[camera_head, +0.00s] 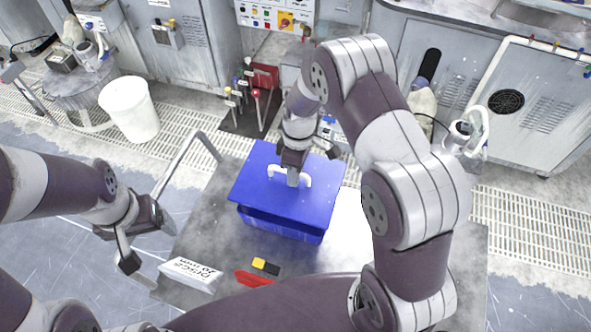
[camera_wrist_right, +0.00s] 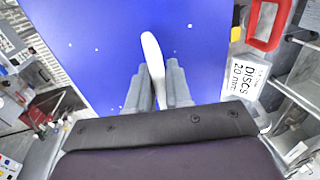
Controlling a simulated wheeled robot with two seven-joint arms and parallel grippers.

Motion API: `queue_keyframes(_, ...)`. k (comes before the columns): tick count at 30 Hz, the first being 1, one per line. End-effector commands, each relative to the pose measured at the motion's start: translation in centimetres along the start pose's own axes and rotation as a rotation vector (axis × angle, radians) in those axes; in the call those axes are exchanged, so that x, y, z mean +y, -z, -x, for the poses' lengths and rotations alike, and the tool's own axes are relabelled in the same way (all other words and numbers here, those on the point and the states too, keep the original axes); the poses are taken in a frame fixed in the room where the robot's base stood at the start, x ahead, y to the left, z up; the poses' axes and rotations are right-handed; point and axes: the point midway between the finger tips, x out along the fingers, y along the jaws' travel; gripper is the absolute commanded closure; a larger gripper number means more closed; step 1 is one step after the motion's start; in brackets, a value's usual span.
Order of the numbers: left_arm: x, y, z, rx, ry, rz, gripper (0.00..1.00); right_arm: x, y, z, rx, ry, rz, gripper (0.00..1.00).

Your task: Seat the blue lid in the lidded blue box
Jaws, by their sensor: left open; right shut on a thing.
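The blue lid (camera_head: 258,192) has a white handle (camera_head: 304,181) and lies over the blue box (camera_head: 275,226), covering its opening. The lid's front edge stands out over the box wall with a dark band beneath; I cannot tell whether it rests on the rim. My right gripper (camera_head: 291,179) is shut on the handle from above. In the right wrist view the lid (camera_wrist_right: 108,50) fills the upper middle, with the white handle (camera_wrist_right: 153,58) between the fingers (camera_wrist_right: 158,88). My left gripper (camera_head: 148,240) is open and empty, left of the table.
The grey table (camera_head: 210,235) also bears a white labelled disc box (camera_head: 190,274), a red item (camera_head: 253,278) and a yellow-and-black item (camera_head: 266,266). A metal rail (camera_head: 180,166) stands at the table's left. A white bucket (camera_head: 130,108) stands behind on the floor.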

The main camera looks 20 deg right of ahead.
Motion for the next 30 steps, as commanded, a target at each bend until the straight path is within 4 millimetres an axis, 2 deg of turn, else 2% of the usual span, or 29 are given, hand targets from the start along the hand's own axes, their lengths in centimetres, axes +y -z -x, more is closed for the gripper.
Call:
queue_keyframes(10,0.0,-0.4,-3.1,0.000,0.000,0.000,0.16,0.8,0.0,-4.0,0.000,0.000,0.000,1.00)
queue_keyframes(15,0.0,-0.5,-4.1,0.000,0.000,0.000,0.16,1.1,0.0,-5.3,0.001,0.000,0.000,1.00)
queue_keyframes(30,0.0,-0.5,-4.0,0.000,0.000,0.000,0.16,1.1,0.0,-5.4,0.000,0.000,0.000,1.00)
